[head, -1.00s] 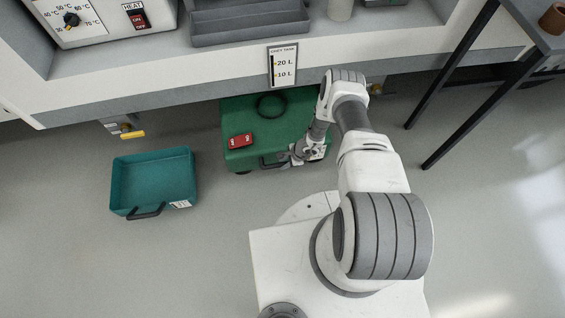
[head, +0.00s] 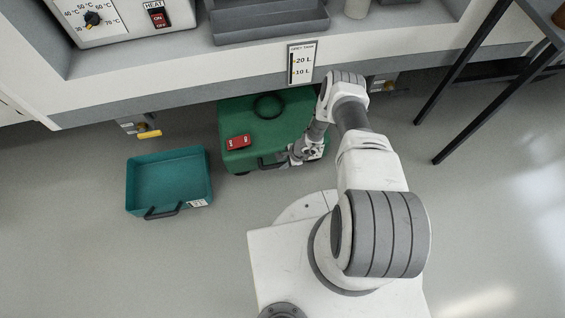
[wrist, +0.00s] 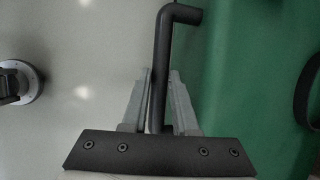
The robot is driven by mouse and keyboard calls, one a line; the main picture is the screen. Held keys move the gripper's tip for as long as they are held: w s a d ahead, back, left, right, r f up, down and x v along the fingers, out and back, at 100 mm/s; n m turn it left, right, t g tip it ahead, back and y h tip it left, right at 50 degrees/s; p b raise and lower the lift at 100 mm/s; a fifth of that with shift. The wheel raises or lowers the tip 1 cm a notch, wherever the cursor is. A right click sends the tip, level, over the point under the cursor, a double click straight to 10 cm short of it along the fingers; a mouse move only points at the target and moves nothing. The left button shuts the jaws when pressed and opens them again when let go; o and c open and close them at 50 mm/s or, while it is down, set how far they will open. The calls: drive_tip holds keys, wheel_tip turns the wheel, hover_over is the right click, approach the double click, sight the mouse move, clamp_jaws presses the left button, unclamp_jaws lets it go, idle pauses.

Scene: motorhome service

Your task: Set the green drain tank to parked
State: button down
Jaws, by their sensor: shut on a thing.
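The green drain tank (head: 285,130) stands on the floor, its back edge at the counter's front. A red piece with white marks (head: 238,142) and a dark ring (head: 268,106) are on its top. A dark bar handle (head: 268,163) is on its near side. My gripper (head: 291,158) is at the right part of that handle. In the wrist view my gripper (wrist: 160,76) has its fingers on both sides of the dark handle (wrist: 165,45), shut on it. The green tank side (wrist: 245,80) fills the right there. My arm hides the tank's right end.
A teal open tray (head: 168,180) with a dark handle lies on the floor close left of the tank. A yellow-handled valve (head: 149,134) is under the counter (head: 190,95). A level label (head: 301,63) hangs above the tank. Black table legs (head: 470,110) stand at the right.

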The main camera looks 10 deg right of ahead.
idle(0.3)
drive_tip(key=c, duration=0.7)
unclamp_jaws()
drive_tip(key=p+v, duration=0.9)
drive_tip(key=v, duration=0.8)
drive_tip(key=shift+r, duration=0.25)
